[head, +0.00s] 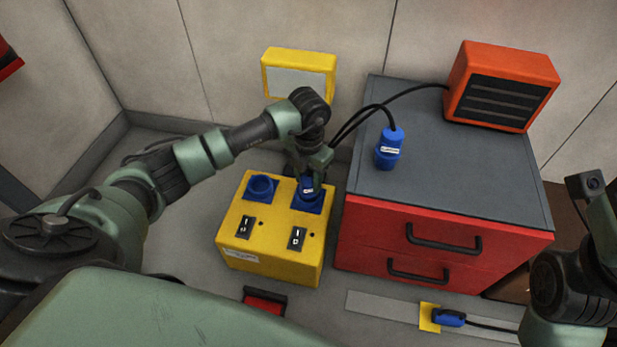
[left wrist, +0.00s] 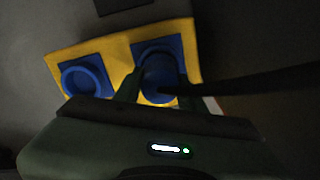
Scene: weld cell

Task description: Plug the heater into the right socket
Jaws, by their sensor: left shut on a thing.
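The yellow socket box (head: 270,257) stands on the floor with two blue sockets on top. The left socket (head: 262,187) is empty, and its open ring also shows in the left wrist view (left wrist: 85,78). My left gripper (head: 313,181) is over the right socket (head: 306,205), shut on a blue plug (head: 308,188). In the left wrist view the plug (left wrist: 158,82) lines up with the right socket; how deep it sits is hidden. The orange heater (head: 502,87) stands on the cabinet, its black cable running left towards my left gripper.
Another blue plug (head: 389,149) stands on the grey top of the red cabinet (head: 440,232), its cable arching left. A blue connector (head: 448,317) lies on a yellow pad on the floor. My right arm shows at the right edge, fingers unseen.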

